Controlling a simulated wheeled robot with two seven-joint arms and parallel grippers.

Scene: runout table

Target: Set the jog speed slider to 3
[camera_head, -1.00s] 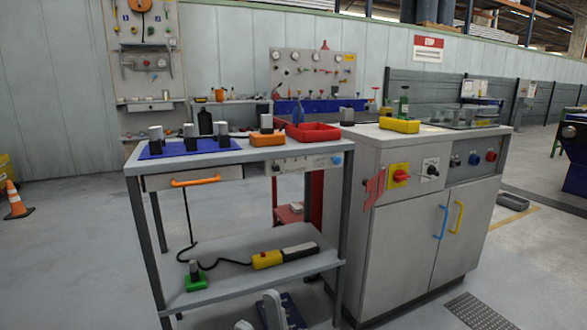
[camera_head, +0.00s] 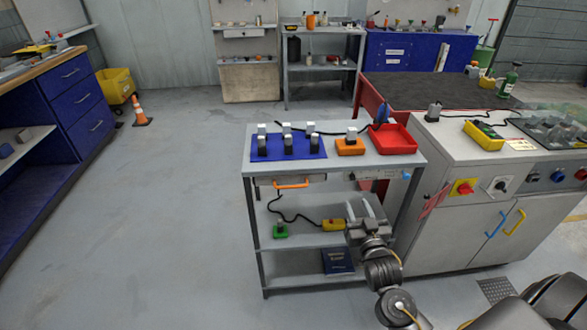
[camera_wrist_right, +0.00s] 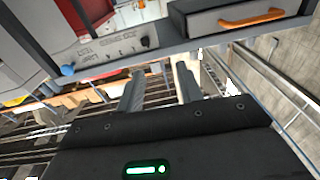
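A light control panel (camera_head: 380,174) is on the front edge of the work table, right of the orange drawer handle (camera_head: 290,184). It has a small dark knob (camera_head: 351,176) at its left end and a blue knob (camera_head: 406,174) at its right. In the wrist view the panel (camera_wrist_right: 105,47) has small markings and a black knob (camera_wrist_right: 150,42), which may be the slider; its setting is unreadable. My right gripper (camera_head: 362,209) is open and empty, in front of and below the panel. Its spread fingers (camera_wrist_right: 161,86) touch nothing visible. My left gripper is not in view.
A blue mat (camera_head: 262,154) with several grey-black pieces, an orange block (camera_head: 351,150) and a red tray (camera_head: 410,137) are on the table top. A grey cabinet (camera_head: 440,238) with a red switch (camera_head: 464,188) stands at right. Floor at left is clear.

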